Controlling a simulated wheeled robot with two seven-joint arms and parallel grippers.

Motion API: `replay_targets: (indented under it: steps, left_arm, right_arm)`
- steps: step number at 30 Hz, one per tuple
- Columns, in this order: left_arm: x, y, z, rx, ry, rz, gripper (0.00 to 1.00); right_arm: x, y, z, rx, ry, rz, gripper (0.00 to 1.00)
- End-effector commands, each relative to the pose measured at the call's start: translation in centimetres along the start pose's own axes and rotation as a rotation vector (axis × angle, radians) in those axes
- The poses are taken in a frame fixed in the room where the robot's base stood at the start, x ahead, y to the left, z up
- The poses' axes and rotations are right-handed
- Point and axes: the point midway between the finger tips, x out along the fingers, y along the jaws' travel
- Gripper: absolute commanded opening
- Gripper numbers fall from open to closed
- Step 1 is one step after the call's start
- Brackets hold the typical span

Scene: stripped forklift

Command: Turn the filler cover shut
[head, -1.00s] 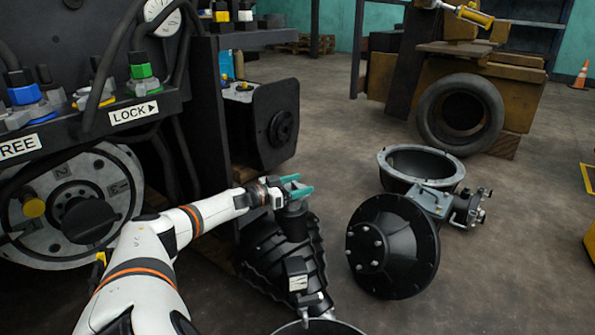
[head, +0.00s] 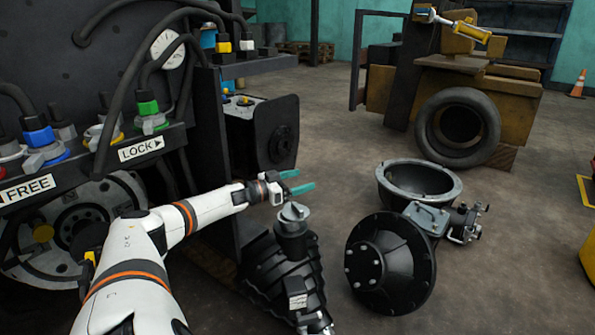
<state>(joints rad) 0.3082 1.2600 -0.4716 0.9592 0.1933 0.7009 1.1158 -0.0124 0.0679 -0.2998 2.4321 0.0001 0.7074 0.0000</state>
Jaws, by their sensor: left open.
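The filler cover (head: 293,213) looks like a small round grey cap with a raised bar across it. It sits on top of a black upright neck (head: 292,240) on a ribbed black housing. My left gripper (head: 301,181) has teal fingers and is open and empty. In the picture it shows just above the cover, apart from it, fingers pointing right. Whether the cover is fully turned shut cannot be told. My right gripper is not in view.
A black flanged drum (head: 390,264) and an open grey bell housing (head: 418,181) lie on the floor to the right. A panel with LOCK (head: 140,149) and FREE labels and hoses stands at left. A tyre (head: 458,127) leans behind. Floor at right is mostly clear.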

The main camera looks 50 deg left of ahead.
Motion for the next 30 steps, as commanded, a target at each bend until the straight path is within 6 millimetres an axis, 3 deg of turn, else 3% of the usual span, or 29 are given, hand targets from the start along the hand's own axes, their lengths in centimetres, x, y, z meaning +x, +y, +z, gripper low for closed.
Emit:
replay_targets:
  steps: [3,13,17,19,20,22,23,25,27,30]
  left_arm:
    - [0.0,0.0,0.9,0.000,0.001,0.000,0.76]
    - [0.0,0.0,1.0,-0.001,0.000,0.000,0.75]
    - [0.5,-1.2,0.4,-0.005,-0.001,-0.022,0.53]
    - [1.3,-3.6,-0.8,-0.012,-0.005,-0.066,0.42]
    - [1.8,-5.1,-1.6,-0.016,-0.009,-0.095,0.37]
    - [3.1,-10.4,-3.6,-0.030,-0.030,-0.185,0.26]
    - [3.6,-13.3,-4.5,-0.038,-0.047,-0.232,0.21]
    - [4.3,-21.3,-6.0,-0.059,-0.108,-0.352,0.09]
    - [4.0,-29.4,-6.2,-0.082,-0.199,-0.457,0.00]
    - [2.1,-39.9,-3.9,-0.116,-0.376,-0.563,0.00]
  right_arm:
    - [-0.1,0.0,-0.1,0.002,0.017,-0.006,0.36]
    - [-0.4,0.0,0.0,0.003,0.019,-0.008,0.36]
    - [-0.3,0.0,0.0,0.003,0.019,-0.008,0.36]
    - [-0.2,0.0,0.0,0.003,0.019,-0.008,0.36]
    - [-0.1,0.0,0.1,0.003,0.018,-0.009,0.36]
    - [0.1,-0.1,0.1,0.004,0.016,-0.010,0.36]
    - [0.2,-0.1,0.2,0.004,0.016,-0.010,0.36]
    - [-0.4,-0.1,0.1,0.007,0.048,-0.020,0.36]
    - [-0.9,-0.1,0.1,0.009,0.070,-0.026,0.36]
    - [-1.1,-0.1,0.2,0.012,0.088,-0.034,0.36]
